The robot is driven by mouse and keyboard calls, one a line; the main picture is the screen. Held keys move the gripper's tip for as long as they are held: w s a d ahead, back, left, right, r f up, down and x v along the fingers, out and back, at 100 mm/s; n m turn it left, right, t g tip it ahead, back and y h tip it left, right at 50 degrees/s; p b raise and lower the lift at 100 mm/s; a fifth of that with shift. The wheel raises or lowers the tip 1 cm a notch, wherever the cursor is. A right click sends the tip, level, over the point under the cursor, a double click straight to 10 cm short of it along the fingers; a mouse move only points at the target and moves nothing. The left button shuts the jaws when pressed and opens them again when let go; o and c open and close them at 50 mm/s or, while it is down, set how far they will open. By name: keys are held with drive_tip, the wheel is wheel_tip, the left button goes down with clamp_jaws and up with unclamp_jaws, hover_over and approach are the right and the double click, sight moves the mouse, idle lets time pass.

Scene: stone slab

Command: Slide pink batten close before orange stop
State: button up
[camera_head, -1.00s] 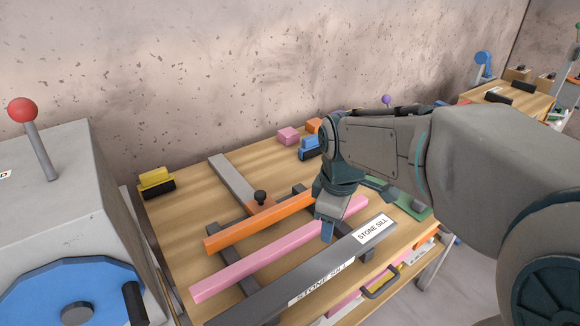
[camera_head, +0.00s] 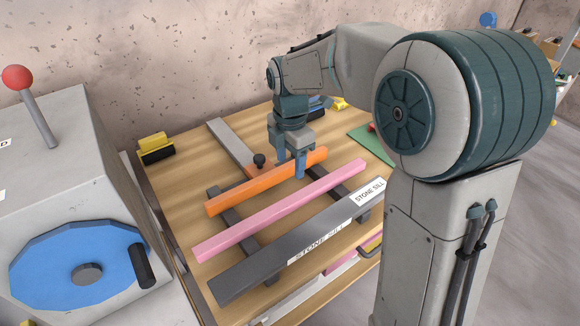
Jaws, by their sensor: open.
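The pink batten (camera_head: 283,212) lies slanted across two dark rails on the wooden table, between the orange stop and the grey stone sill. The orange stop (camera_head: 238,196) is a long bar behind it, joined to a grey arm with a black knob (camera_head: 259,160). A strip of space separates the batten from the stop, and they look roughly parallel. One finger reaches down in front of the stop, on the batten's side. Whether it touches anything I cannot tell.
The dark stone sill (camera_head: 300,250) with white labels lies along the front. A yellow-and-black block (camera_head: 156,149) sits at the back left. A grey machine with a blue wheel (camera_head: 75,268) stands left of the table. A green mat (camera_head: 370,143) lies at the right.

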sight(290, 200)
wheel_tip(290, 200, down, 14)
drive_tip(key=shift+r, duration=0.15)
idle(0.3)
clamp_jaws()
drive_tip(key=shift+w+a+p, duration=0.2)
drive_tip(key=shift+w+a, duration=0.4)
drive_tip(key=shift+w, duration=0.4)
drive_tip(key=shift+w+a+p, duration=0.2)
drive_tip(key=shift+w+a, duration=0.4)
drive_tip(key=shift+w, duration=0.35)
unclamp_jaws()
drive_tip(key=shift+d, duration=0.15)
drive_tip(key=shift+r, duration=0.15)
